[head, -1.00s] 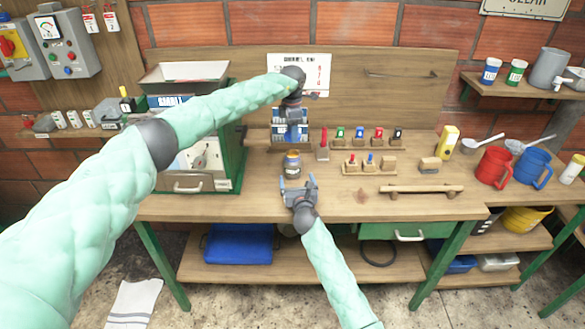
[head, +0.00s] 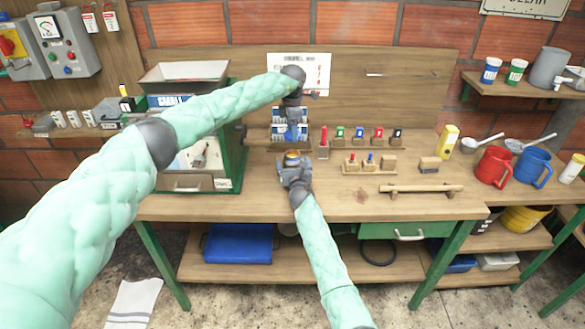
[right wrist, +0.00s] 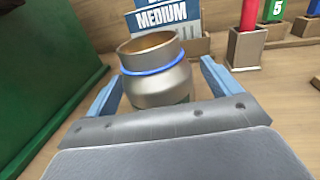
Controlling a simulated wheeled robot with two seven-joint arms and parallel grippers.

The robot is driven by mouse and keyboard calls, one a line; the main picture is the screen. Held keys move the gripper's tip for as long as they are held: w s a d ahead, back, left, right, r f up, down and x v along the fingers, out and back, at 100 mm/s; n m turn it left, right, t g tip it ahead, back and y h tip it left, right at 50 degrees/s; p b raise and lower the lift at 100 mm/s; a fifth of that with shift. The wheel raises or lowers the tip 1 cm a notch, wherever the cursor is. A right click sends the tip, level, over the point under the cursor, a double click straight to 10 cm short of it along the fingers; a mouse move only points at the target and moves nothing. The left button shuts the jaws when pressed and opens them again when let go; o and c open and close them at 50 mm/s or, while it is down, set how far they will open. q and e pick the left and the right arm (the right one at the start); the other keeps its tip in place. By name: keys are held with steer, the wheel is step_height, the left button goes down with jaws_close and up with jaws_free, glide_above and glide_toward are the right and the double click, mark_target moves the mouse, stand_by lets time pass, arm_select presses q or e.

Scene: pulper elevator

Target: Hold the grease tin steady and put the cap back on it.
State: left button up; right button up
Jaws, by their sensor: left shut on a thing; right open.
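The grease tin (right wrist: 158,75) is a squat metal tin with a narrower neck, a blue ring and an open mouth, upright on the bench. In the head view its brownish top (head: 292,155) shows just beyond my right gripper (head: 294,162). In the right wrist view my right gripper (right wrist: 160,95) is open, with its blue fingers on either side of the tin and gaps visible. My left gripper (head: 291,132) is shut, pointing down above and behind the tin. What it holds is small and mostly hidden, apparently the cap; no cap shows elsewhere.
A blue-and-white "MEDIUM" sign (right wrist: 170,18) stands behind the tin. A red-handled tool in a wooden block (right wrist: 247,40) and several numbered blocks stand to the right. A green machine (head: 236,150) is close on the left.

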steer(key=shift+w+a, duration=0.2)
steer(key=shift+w, duration=0.85)
steer(key=shift+c, duration=0.4)
steer(key=c, duration=1.4)
arm_select(q)
steer(key=shift+f, duration=2.4)
steer(key=shift+f, duration=0.9)
steer(key=shift+f, duration=0.6)
